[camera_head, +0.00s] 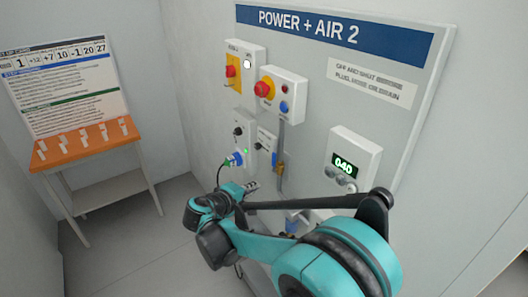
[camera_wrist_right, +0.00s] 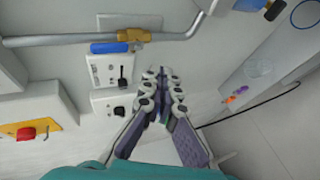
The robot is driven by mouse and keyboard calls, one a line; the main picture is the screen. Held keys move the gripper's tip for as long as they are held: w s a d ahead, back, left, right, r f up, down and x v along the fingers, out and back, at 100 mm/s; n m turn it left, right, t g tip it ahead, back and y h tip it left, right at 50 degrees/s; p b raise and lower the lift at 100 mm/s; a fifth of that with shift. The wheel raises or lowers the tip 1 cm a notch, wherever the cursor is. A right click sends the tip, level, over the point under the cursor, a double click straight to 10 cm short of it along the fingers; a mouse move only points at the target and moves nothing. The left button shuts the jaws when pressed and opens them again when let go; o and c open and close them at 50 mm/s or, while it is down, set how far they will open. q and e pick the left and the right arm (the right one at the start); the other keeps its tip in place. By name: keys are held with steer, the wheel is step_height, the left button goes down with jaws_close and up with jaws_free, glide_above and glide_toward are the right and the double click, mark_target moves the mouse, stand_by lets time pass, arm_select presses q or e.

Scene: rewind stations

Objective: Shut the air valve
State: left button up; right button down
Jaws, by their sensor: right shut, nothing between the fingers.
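The air valve is a brass body (camera_head: 280,176) on a grey vertical pipe, with a blue lever (camera_head: 274,160). In the right wrist view, the brass body (camera_wrist_right: 130,35) sits on the pipe, and the blue lever (camera_wrist_right: 110,47) lies alongside the pipe, roughly parallel to it. My right gripper (camera_head: 253,186) is shut and empty, below and left of the valve in the head view. In the right wrist view, its fingertips (camera_wrist_right: 160,72) are close together, apart from the lever. My left gripper is not in view.
Switched sockets (camera_head: 241,134) sit left of the valve, one with a blue plug (camera_head: 234,159). A red-knobbed box (camera_head: 284,93) is above; a display box (camera_head: 352,160) reading 040 is right. An orange-topped table (camera_head: 85,143) stands far left.

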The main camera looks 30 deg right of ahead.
mark_target(274, 163)
arm_select(q)
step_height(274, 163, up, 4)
steer(key=p, duration=0.3)
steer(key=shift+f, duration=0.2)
arm_select(e)
steer(key=w+a+r+t+h, duration=0.1)
steer(key=w+r+h, duration=0.3)
steer(key=w, duration=0.2)
steer(key=shift+a+r+n+h, duration=0.15)
steer(key=shift+a+n+h, duration=0.15)
steer(key=shift+a, duration=0.05)
steer(key=shift+d, duration=0.1)
arm_select(q)
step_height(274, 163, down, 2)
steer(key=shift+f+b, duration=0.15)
steer(key=shift+b, duration=1.05)
arm_select(e)
steer(key=d, duration=0.9)
steer(key=shift+d, duration=0.2)
